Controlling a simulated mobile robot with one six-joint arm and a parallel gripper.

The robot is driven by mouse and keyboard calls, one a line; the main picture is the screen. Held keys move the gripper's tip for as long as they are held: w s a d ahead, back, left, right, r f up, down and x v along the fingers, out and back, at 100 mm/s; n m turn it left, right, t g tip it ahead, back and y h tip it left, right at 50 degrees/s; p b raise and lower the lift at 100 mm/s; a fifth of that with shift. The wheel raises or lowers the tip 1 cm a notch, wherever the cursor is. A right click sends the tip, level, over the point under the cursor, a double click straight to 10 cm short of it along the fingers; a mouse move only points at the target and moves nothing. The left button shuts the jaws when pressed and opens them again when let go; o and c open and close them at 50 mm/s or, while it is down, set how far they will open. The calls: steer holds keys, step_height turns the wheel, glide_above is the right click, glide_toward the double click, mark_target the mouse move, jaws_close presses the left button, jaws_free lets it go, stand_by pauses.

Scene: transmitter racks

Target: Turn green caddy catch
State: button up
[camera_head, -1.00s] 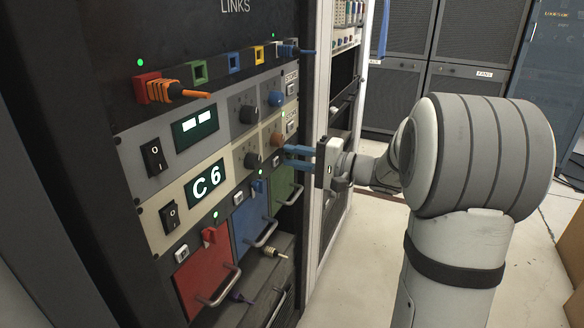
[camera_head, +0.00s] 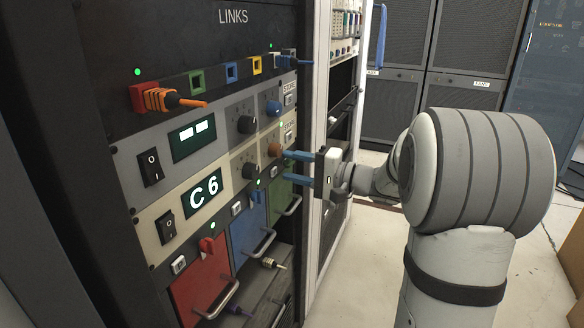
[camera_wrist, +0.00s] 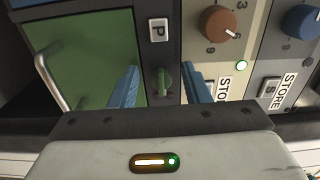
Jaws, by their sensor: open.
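The green caddy (camera_head: 281,196) is the rightmost of the three coloured caddies low in the rack, and it fills the left of the wrist view (camera_wrist: 85,60). Its small green catch (camera_wrist: 163,82) is on the dark strip beside the caddy, below the "P" label in the wrist view. My gripper (camera_wrist: 161,80) is open, with one blue finger on either side of the catch. I cannot tell whether either finger touches it. In the head view my gripper (camera_head: 289,167) is at the rack front, and its fingers hide the catch.
Close to the catch are a brown knob (camera_wrist: 219,23) and a blue knob (camera_wrist: 302,22). The green caddy's metal handle (camera_wrist: 53,80) stands out. The blue caddy (camera_head: 248,228) and red caddy (camera_head: 200,281) are to the left. Open floor lies right of the rack.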

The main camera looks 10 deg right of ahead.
steer(key=p+v, duration=0.2)
steer(key=v, duration=0.6)
steer(key=shift+a, duration=0.1)
